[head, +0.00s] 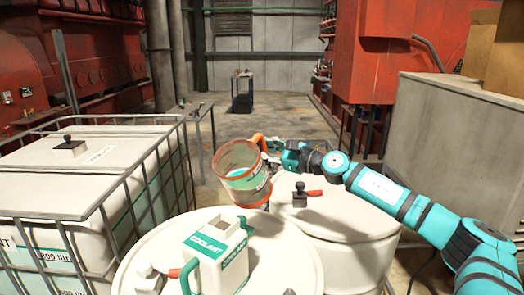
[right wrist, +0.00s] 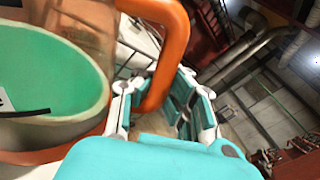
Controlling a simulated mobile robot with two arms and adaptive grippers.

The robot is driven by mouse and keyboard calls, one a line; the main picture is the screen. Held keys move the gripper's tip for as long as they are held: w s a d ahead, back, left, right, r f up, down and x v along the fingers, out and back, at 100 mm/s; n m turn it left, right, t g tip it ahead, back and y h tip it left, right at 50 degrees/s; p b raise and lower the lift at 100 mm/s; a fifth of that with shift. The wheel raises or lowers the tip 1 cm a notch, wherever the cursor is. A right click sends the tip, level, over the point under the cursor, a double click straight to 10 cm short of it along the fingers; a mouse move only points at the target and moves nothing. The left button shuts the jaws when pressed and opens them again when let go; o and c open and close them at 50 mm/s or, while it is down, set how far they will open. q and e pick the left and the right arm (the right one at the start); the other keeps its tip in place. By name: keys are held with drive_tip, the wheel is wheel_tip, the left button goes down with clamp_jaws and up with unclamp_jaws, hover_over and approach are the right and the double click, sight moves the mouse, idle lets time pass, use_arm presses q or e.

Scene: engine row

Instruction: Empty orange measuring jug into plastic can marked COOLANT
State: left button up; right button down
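The clear orange-rimmed measuring jug (head: 233,180) holds green liquid and tilts to the left in the head view, its mouth facing up and left. My right gripper (head: 275,158) is around its orange handle and holds it up behind the coolant can. In the right wrist view, the jug (right wrist: 50,85) fills the left side, and its handle (right wrist: 172,50) passes between the fingers of my gripper (right wrist: 158,105). The white plastic can marked COOLANT (head: 225,268), with green label and handle, stands upright on a drum lid. Its spout is at the top. My left gripper is out of view.
The can stands on a white drum (head: 290,245). A second white drum (head: 345,225) with a black-and-red fitting stands behind it to the right. A caged white tank (head: 120,145) is at left, a grey cabinet (head: 455,140) at right. Open floor lies beyond.

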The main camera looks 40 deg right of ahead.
sight(260, 136)
drive_tip(key=shift+a+r+n, duration=0.15)
drive_tip(key=shift+r+n, duration=0.95)
drive_tip(key=shift+r, duration=0.15)
idle(1.7)
drive_tip(key=shift+s+a+r+n+p, duration=0.15)
drive_tip(key=shift+r+n+p, duration=0.1)
drive_tip(key=shift+r+n, duration=0.2)
drive_tip(key=shift+s+a+r+n+p, duration=0.15)
drive_tip(key=shift+r+n+p, duration=0.15)
drive_tip(key=shift+n, duration=0.15)
idle(1.0)
drive_tip(key=shift+a+r+n, duration=0.5)
drive_tip(key=shift+r+n, duration=0.05)
drive_tip(key=shift+n, duration=0.25)
idle(1.2)
drive_tip(key=shift+s+a+r+n+p, duration=0.25)
drive_tip(key=shift+a+n+p, duration=0.2)
drive_tip(key=shift+n, duration=0.15)
idle(0.5)
